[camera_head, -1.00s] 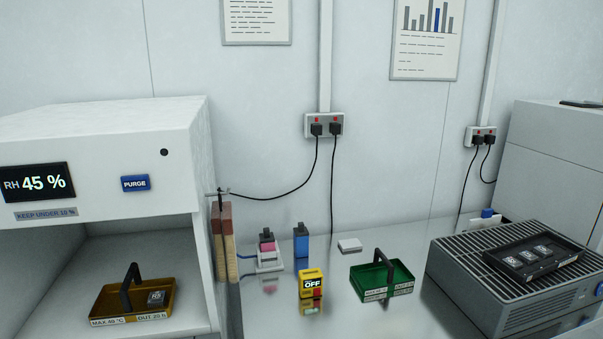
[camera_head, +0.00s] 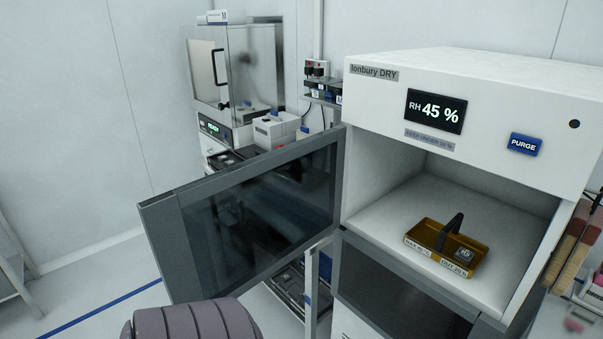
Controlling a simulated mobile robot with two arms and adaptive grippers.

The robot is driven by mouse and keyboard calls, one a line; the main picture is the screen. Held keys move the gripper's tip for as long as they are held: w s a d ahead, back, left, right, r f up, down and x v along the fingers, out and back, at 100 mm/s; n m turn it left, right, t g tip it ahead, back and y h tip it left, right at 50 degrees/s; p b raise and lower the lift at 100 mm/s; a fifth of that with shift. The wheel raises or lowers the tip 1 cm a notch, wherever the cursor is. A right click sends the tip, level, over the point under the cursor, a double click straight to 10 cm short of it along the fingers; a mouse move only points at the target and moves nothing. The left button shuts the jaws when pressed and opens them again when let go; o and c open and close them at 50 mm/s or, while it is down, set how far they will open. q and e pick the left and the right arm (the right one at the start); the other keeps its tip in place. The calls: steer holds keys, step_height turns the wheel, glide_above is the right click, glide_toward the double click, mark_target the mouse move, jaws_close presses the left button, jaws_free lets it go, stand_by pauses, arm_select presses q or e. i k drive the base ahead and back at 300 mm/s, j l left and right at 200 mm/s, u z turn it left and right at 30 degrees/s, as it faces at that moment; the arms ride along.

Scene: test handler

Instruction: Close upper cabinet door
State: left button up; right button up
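The upper cabinet door (camera_head: 255,215) is a dark glass panel in a grey frame. It stands wide open, swung out to the left from the white dry cabinet (camera_head: 480,110). The upper compartment is open to view, and an amber tray (camera_head: 425,232) with a black handle and a small dark part sits inside on its floor. A ribbed purple-grey rounded shape (camera_head: 195,318) at the bottom edge partly covers the door's lower edge; I cannot tell what it is. Neither of my grippers is in view.
A lower glass door (camera_head: 395,285) below the compartment looks shut. Behind the open door stand a steel chamber (camera_head: 240,75) and a white box (camera_head: 275,130). Brushes (camera_head: 572,240) hang right of the cabinet. Floor is clear at the left, with a blue line (camera_head: 100,308).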

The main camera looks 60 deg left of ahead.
mark_target(236, 226)
steer(key=k+j, duration=0.5)
steer(key=j, duration=0.15)
steer(key=k+j, duration=0.55)
steer(key=j, duration=0.55)
steer(key=i+j, duration=0.15)
steer(key=j, duration=0.9)
steer(key=i+z, duration=0.05)
steer(key=i, duration=0.05)
